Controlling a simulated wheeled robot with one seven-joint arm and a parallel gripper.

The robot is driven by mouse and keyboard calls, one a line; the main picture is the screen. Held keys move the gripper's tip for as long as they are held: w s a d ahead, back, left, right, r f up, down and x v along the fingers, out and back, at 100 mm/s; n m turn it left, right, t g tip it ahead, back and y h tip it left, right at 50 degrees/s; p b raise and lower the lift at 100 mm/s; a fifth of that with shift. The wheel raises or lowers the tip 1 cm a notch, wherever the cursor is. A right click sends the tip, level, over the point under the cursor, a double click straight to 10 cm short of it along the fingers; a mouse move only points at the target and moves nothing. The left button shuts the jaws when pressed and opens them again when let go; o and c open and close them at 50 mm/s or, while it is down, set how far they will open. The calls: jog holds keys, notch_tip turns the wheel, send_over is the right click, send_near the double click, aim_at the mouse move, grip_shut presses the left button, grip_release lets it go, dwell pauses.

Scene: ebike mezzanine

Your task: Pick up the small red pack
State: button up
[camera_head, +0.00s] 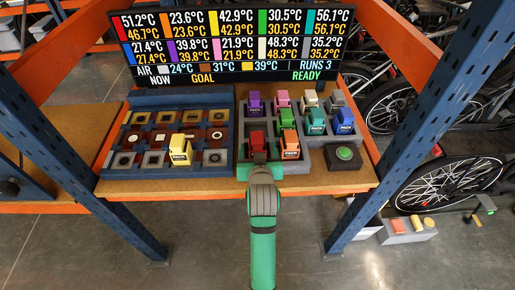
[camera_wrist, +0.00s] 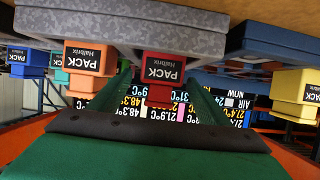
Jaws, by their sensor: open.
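The small red pack (camera_head: 257,140) stands in the front left slot of the grey tray (camera_head: 242,172) on the bench. In the wrist view, which is upside down, the red pack (camera_wrist: 163,72) shows its dark PACK label. My gripper (camera_head: 259,161) is just in front of the red pack in the head view and hides its lower part. In the wrist view my gripper (camera_wrist: 161,92) is open, with one green finger on each side of the red pack. I cannot tell whether the fingers touch it.
An orange pack (camera_head: 290,148) stands close to the right of the red one. Green (camera_head: 286,119), purple (camera_head: 255,103) and blue (camera_head: 344,120) packs share the tray. A yellow pack (camera_head: 180,150) stands on the left fixture. A display board (camera_head: 232,45) is behind; blue posts flank the bench.

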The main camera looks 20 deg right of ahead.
jog(key=shift+x, duration=1.55)
jog(key=c, duration=1.5)
jog(key=shift+r, duration=0.1)
jog(key=shift+r, duration=0.1)
